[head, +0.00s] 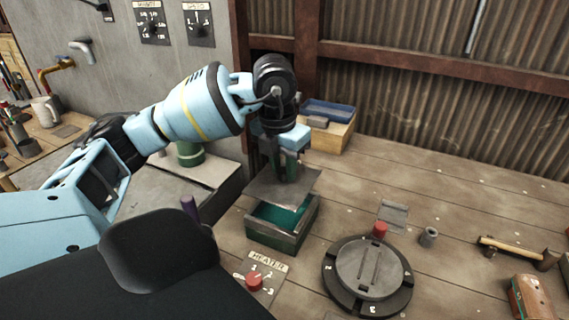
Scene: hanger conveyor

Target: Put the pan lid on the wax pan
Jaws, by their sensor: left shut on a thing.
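The wax pan (272,238) is a dark green box with a teal inside, standing on the wooden bench in the middle of the head view. The pan lid (298,183) is a flat grey plate just above the pan's far part. The pan's near part shows open. My left gripper (287,172) points down over the lid and is shut on it; its fingertips are partly hard to make out against the lid. I cannot tell if the lid touches the pan's rim. My right gripper is not in view.
A heater panel with a red knob (255,280) lies in front of the pan. A round numbered dial plate (367,275) is to its right. A wooden box with a blue tray (328,111) stands behind.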

